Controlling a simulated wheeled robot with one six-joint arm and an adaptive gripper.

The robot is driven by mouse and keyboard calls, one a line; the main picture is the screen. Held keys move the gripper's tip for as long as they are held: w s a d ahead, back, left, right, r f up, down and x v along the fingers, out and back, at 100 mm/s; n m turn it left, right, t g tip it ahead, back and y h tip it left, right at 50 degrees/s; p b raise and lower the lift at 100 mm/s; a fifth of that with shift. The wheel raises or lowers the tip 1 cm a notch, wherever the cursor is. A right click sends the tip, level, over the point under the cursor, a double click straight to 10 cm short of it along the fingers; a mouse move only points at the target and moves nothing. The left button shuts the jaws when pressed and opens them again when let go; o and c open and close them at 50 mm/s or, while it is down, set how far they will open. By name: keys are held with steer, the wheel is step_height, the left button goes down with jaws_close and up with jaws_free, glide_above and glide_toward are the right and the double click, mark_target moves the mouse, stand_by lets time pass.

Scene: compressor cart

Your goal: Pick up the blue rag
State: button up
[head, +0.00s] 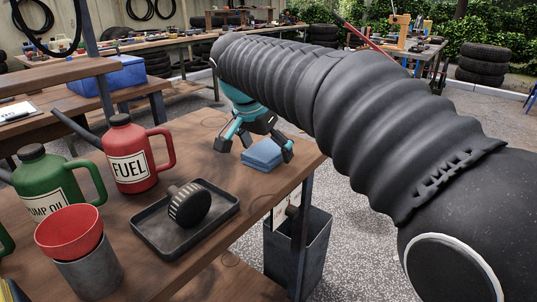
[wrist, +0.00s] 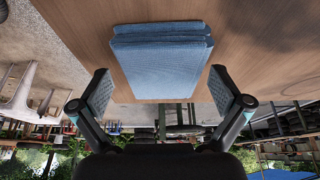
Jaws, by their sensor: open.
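The blue rag (head: 262,154) is a folded cloth lying on the wooden bench top near its right edge in the head view. It also shows in the wrist view (wrist: 160,62), upper middle, as a flat folded stack. My gripper (head: 254,148) is teal and black, and sits right over the rag, with a finger at each side. In the wrist view the two fingers (wrist: 165,92) are spread wide, left and right of the rag's near end, with nothing held. Whether the fingertips touch the bench cannot be told.
A black tray (head: 150,238) holding a dark ribbed round part (head: 189,205) stands nearer on the bench. A red fuel can (head: 127,155), a green oil can (head: 58,180) and a red funnel (head: 69,232) in a grey cup are at the left. A grey bin (head: 297,252) hangs below the bench edge.

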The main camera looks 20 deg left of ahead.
mark_target(275, 147)
steer(key=c, duration=1.2)
steer(key=shift+r, duration=0.15)
steer(key=shift+r, duration=0.6)
steer(key=r, duration=0.3)
steer(key=shift+s+d+r+p, duration=0.1)
steer(key=shift+d+r+p, duration=0.2)
steer(key=shift+p, duration=0.05)
steer(key=s+d+r, duration=0.4)
steer(key=d+r, duration=0.2)
steer(key=d, duration=0.4)
steer(key=shift+s+r, duration=0.25)
steer(key=shift+s, duration=0.05)
